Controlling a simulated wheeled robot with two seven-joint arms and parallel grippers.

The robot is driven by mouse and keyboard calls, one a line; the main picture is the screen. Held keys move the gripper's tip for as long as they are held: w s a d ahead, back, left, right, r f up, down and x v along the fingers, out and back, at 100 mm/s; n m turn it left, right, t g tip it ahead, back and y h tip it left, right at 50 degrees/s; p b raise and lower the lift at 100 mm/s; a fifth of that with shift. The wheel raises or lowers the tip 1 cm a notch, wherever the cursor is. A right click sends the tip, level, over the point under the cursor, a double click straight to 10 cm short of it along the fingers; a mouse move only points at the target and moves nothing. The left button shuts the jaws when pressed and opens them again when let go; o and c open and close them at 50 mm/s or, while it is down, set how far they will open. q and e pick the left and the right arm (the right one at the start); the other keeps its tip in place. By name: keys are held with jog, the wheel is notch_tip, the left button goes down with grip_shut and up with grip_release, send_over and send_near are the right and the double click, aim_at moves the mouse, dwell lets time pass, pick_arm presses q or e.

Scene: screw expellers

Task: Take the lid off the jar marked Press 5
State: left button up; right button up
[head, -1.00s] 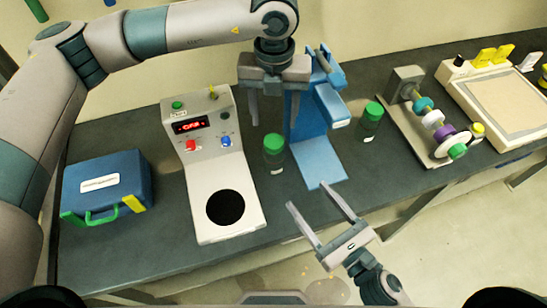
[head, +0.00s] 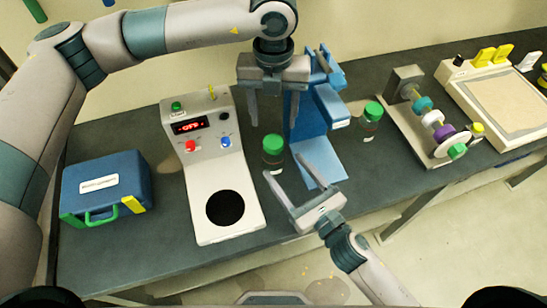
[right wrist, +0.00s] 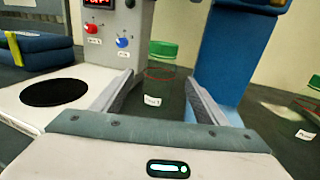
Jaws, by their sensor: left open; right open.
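A clear jar with a green lid (head: 273,142) stands on the table between the white machine and the blue press. Its small white label shows in the right wrist view (right wrist: 153,100), but the number is too small to read surely. A second green-lidded jar (head: 370,124) stands right of the blue press, its label unreadable. My left gripper (head: 270,112) is open and empty, pointing down above and behind the first jar. My right gripper (head: 285,166) is open at the table's front side, its fingers pointing at the first jar, which appears between them in the right wrist view (right wrist: 160,82).
The white machine (head: 210,168) with a black round plate is left of the jar. The blue press (head: 318,160) is close on its right. A blue case (head: 105,180) lies at far left. A rack with coloured discs (head: 430,118) and a beige tray unit (head: 490,100) stand at right.

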aim_at(272, 151)
jog(key=x, duration=0.7)
jog(key=shift+w+a, duration=0.15)
jog(key=shift+w, duration=0.1)
